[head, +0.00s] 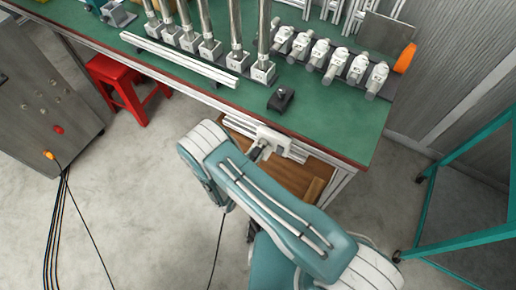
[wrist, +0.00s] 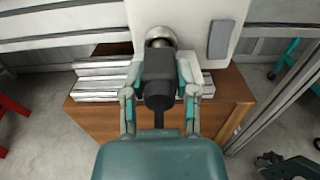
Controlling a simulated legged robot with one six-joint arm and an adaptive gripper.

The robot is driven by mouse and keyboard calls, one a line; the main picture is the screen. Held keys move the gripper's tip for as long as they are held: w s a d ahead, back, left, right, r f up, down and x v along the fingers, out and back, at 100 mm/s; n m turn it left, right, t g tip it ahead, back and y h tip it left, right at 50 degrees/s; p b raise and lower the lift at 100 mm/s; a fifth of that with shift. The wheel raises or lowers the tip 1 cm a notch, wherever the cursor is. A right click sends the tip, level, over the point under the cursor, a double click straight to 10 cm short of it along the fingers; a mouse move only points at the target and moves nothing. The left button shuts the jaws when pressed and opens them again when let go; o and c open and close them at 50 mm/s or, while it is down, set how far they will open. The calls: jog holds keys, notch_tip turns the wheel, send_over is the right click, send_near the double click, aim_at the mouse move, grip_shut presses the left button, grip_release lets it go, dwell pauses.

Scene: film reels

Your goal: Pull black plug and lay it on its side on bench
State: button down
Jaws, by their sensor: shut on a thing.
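The black plug (wrist: 159,68) is between the two fingers of my gripper (wrist: 160,84), which is shut on it in the wrist view. The plug's far end meets a round metal socket (wrist: 160,37) on a white plate (wrist: 204,22); I cannot tell how deep it sits. In the head view the plug (head: 255,154) shows small at the white plate (head: 272,138), below the front edge of the green-topped bench (head: 320,121). My arm hides most of my gripper there.
A small black block (head: 280,101) lies on the bench near its front edge. White rails (head: 180,58), upright metal cylinders (head: 237,30) and several fittings (head: 340,65) stand behind. Bare green top lies right of the block. A wooden cabinet (wrist: 228,98) is under the plate.

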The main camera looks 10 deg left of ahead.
jog(key=shift+v, duration=2.4)
jog(key=shift+s, duration=0.15)
jog(key=shift+v, duration=0.85)
